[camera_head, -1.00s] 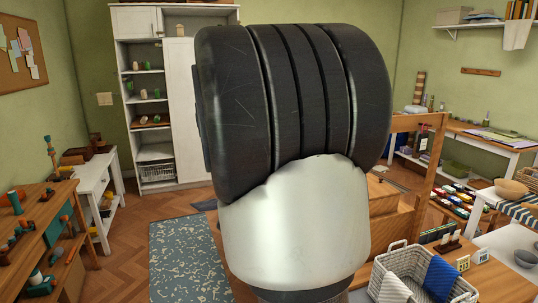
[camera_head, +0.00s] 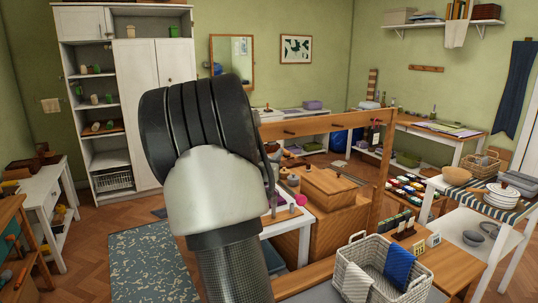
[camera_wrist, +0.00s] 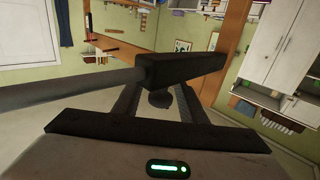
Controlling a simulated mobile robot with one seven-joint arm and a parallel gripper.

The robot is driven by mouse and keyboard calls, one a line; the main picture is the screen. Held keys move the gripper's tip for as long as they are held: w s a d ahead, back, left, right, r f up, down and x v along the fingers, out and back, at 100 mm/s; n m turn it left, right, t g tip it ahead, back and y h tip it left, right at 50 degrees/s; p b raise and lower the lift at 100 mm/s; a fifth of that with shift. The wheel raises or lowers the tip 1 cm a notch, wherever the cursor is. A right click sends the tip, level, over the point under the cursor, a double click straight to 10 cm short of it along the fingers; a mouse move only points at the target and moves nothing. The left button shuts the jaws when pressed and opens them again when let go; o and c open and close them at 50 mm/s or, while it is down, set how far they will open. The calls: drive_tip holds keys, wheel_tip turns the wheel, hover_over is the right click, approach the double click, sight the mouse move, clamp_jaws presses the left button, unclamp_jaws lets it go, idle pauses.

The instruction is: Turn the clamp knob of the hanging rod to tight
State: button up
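In the wrist view a grey rod (camera_wrist: 70,92) comes in from the left and ends in a dark block (camera_wrist: 182,69), which looks like its clamp. A small dark rounded knob (camera_wrist: 159,99) shows just below the block. My gripper (camera_wrist: 160,88) has its two fingers apart, one on each side of the knob, with gaps visible. The fingertips are partly hidden by the block, so contact cannot be told. In the head view my own arm covers the gripper, and I cannot make out the rod or knob there.
A wooden frame (camera_head: 381,180) with a crossbar stands beyond my arm, beside a wooden box (camera_head: 328,187). A striped-top table (camera_head: 505,197) is at right. Floor by the patterned rug (camera_head: 150,262) is clear.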

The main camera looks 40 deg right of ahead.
clamp_jaws()
drive_tip(key=shift+r+g+p, duration=0.1)
drive_tip(key=shift+g+p, duration=0.2)
drive_tip(key=shift+p, duration=0.25)
drive_tip(key=s+m+g+y+p, duration=0.1)
drive_tip(key=m+g+p, duration=0.1)
drive_tip(key=m+g, duration=0.3)
drive_tip(key=s+m+g+y+p, duration=0.1)
drive_tip(key=s+m+g+p, duration=0.1)
drive_tip(key=m+g, duration=0.3)
drive_tip(key=s+m+g+y+p, duration=0.1)
drive_tip(key=m+g+p, duration=0.3)
drive_tip(key=g, duration=0.6)
drive_tip(key=shift+s+a+f+m+g+y, duration=0.2)
drive_tip(key=shift+s+a+m+g+y, duration=0.1)
drive_tip(key=shift+a+m+g+y, duration=0.1)
drive_tip(key=shift+s+r, duration=0.1)
